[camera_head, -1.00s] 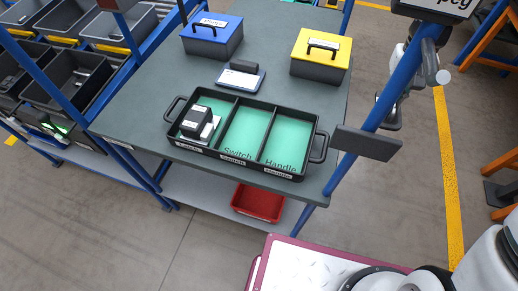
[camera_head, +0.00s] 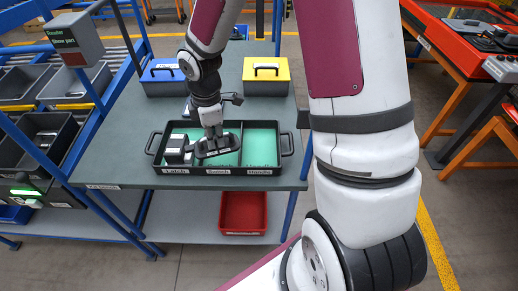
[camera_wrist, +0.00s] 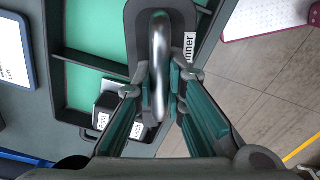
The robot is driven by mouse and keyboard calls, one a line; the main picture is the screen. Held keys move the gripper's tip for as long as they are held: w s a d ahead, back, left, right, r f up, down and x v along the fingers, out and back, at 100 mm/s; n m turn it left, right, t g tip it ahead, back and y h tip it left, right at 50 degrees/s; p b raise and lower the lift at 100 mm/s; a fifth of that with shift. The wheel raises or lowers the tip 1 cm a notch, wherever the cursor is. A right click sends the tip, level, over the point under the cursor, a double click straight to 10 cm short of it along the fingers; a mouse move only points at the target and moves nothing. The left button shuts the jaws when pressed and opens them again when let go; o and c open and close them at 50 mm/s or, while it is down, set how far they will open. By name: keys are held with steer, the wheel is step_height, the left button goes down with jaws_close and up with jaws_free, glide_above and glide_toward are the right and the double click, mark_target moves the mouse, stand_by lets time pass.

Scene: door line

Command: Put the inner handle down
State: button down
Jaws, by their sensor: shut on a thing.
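My gripper (camera_head: 211,128) is shut on the inner handle (camera_head: 217,147), above the black tray (camera_head: 212,171). The wrist view shows the handle's silver bar (camera_wrist: 158,50) between my fingers (camera_wrist: 174,88) and its dark plate with an "Inner" label. In the head view the handle overlaps the middle compartment, labelled "Switch"; I cannot tell whether it touches the tray. The right compartment (camera_head: 260,148), labelled "Handle", shows a bare green floor. A black and white latch part (camera_head: 177,150) sits in the left compartment, labelled "Latch".
The tray lies on a grey table (camera_head: 125,150). Behind it stand a blue box (camera_head: 165,80) and a yellow box (camera_head: 266,77). A red bin (camera_head: 243,213) is on the shelf below. Grey bins fill a rack at the left. A blue post runs close at the table's right.

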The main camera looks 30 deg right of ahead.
steer(key=s+a+n+p, duration=0.15)
steer(key=s+n, duration=0.35)
steer(key=n, duration=0.7)
steer(key=n+p, duration=0.2)
glide_toward(260, 154)
steer(key=w, duration=0.1)
steer(key=w+d+f, duration=0.1)
steer(key=shift+w+d, duration=0.25)
steer(key=shift+d, duration=0.1)
steer(key=shift+f+p, duration=0.45)
steer(key=shift+f, duration=1.3)
steer(key=shift+f, duration=0.1)
steer(key=c, duration=1.6)
jaws_free()
steer(key=shift+c, duration=0.2)
